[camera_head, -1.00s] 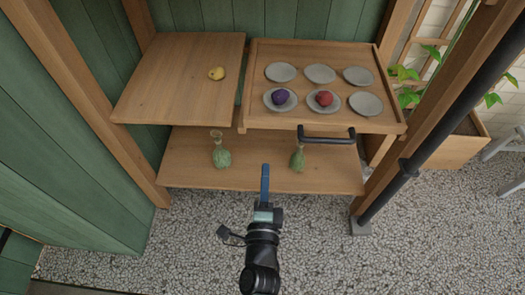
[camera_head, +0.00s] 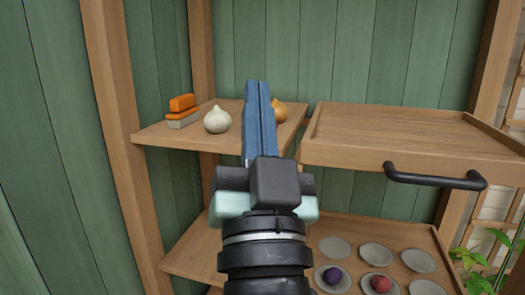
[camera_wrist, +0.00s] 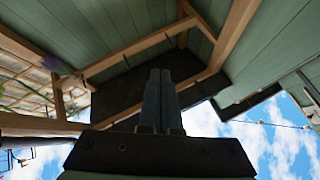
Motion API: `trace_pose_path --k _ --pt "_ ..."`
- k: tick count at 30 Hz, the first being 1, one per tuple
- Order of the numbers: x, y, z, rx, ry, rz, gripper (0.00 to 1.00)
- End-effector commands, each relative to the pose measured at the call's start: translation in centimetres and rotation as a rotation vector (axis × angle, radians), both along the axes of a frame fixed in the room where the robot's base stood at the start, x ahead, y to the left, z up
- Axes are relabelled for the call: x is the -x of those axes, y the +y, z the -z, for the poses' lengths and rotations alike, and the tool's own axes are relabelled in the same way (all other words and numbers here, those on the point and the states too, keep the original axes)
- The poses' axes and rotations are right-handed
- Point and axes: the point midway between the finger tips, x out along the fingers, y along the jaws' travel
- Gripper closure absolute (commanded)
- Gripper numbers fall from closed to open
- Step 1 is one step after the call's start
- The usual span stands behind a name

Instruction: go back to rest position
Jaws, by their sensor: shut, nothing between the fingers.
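My gripper (camera_head: 257,84) points up in front of the wooden shelf unit in the head view, its two blue fingers side by side, shut and empty. In the wrist view my gripper (camera_wrist: 160,72) also shows its fingers together, against the roof beams and sky. The fingers partly cover an orange-yellow rounded thing (camera_head: 279,112) on the upper left shelf. I cannot tell whether my gripper touches anything; it appears apart from the shelf.
The upper left shelf (camera_head: 165,133) holds a white rounded vase (camera_head: 217,120) and an orange-topped brush-like block (camera_head: 183,110). An upper right tray (camera_head: 400,130) with a black handle (camera_head: 435,178) is empty. Below, a tray has several grey saucers, one with a purple ball (camera_head: 332,276), one with a red ball (camera_head: 381,284).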

Motion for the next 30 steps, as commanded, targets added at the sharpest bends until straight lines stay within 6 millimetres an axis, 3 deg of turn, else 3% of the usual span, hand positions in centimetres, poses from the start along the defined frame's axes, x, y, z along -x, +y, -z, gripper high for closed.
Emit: trace_pose_path --k 1,5,6,30 --pt "2.4 0.1 -3.1 0.058 -0.058 0.057 1.00" --pt "8.5 -0.5 -8.8 0.182 -0.170 0.233 1.00" --pt "8.6 -0.6 -10.7 0.194 -0.166 0.252 1.00" --pt "8.0 -0.5 -35.0 0.188 -0.154 0.236 1.00"
